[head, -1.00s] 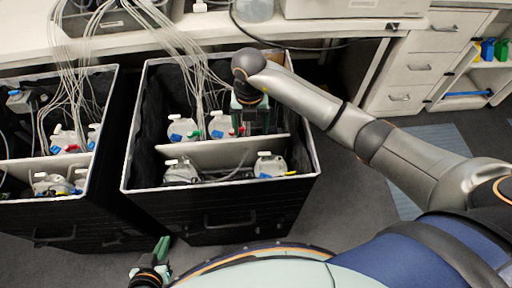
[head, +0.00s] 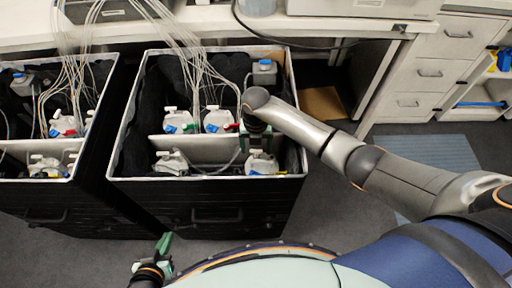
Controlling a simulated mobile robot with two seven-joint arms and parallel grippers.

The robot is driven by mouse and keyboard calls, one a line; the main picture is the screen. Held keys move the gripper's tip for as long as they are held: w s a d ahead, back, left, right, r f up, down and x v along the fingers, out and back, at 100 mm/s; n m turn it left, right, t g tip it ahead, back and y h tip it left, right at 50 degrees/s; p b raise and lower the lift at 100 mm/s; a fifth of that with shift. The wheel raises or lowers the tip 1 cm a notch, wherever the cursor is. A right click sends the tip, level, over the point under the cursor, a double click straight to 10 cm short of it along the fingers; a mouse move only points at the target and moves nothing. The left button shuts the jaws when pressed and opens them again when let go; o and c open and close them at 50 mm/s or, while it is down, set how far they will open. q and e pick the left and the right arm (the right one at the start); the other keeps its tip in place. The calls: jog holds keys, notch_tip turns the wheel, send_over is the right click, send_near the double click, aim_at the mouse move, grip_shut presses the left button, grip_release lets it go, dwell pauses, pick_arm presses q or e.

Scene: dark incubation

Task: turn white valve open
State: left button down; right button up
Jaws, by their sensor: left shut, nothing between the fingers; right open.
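The right-hand black box (head: 212,186) has a white rim and a white divider (head: 205,150). It holds white bottles with small white fittings on top. Two bottles stand behind the divider, a back-left bottle (head: 177,119) and a back-right bottle (head: 217,119). In front are a front-left bottle (head: 171,163) and a front-right bottle (head: 262,167). I cannot tell which fitting is the white valve. My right gripper (head: 261,152) points down, open, just above the front-right bottle, partly hiding its top. My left gripper (head: 164,243) is shut and empty in front of the box.
A similar box (head: 40,195) with bottles stands at the left. Bundled white tubes (head: 200,70) run from the bench (head: 210,22) into both boxes. A grey device (head: 264,72) sits in the box's back-right corner. Drawers (head: 430,70) stand at the right.

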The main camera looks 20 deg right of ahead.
jog(key=shift+f, duration=0.25)
grip_shut()
dwell(0.5)
